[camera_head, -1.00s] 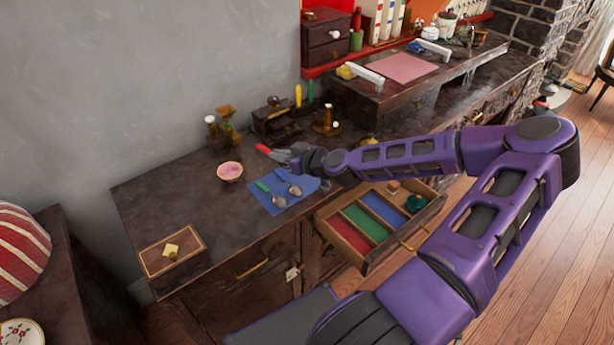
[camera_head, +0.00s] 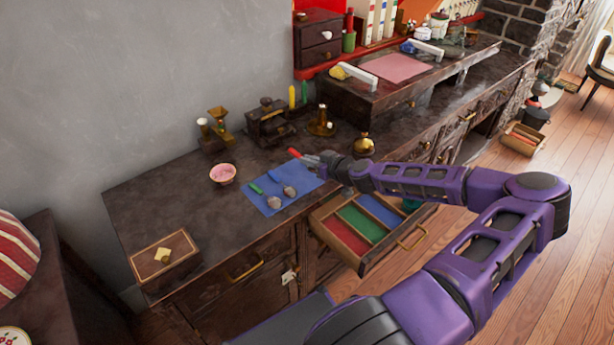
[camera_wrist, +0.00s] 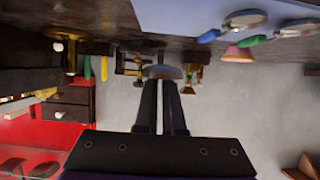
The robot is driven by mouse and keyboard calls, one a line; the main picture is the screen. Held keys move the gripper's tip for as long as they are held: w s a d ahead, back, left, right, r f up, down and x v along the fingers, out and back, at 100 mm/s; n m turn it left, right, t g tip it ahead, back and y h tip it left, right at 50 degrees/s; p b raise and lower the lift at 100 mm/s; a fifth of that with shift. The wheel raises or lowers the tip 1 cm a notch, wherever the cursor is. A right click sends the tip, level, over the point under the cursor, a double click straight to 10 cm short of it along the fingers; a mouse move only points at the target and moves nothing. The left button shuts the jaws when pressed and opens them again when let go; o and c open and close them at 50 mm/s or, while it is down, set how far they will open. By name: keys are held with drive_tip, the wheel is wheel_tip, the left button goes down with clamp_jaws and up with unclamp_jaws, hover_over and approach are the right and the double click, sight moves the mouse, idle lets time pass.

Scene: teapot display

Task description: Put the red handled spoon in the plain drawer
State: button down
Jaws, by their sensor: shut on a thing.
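My gripper (camera_head: 316,160) is shut on the red handled spoon (camera_head: 295,154), above the back right part of the blue mat. The red handle points up and left in the head view. In the wrist view a grey spoon bowl (camera_wrist: 163,72) shows at the fingertips (camera_wrist: 163,84); the handle is hidden there. An open drawer (camera_head: 361,268) stands right of the mat, with red, green and blue lined compartments. My arm covers its far right part, so I cannot tell whether a plain compartment is there.
A green handled spoon (camera_head: 256,190) and a blue handled spoon (camera_head: 273,178) lie on the blue mat (camera_head: 268,211). A pink bowl (camera_head: 222,174) is left of it. A brass bell (camera_head: 363,146) and candle holder (camera_head: 321,124) stand behind.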

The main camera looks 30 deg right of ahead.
sight(308, 180)
drive_tip(key=shift+f+b, duration=0.6)
drive_tip(key=shift+f, duration=2.2)
drive_tip(key=shift+f+b, duration=0.3)
drive_tip(key=shift+b, duration=0.05)
drive_tip(key=c, duration=1)
unclamp_jaws()
drive_tip(key=shift+r, duration=0.1)
drive_tip(key=shift+r+p, duration=0.2)
drive_tip(key=shift+p, duration=0.65)
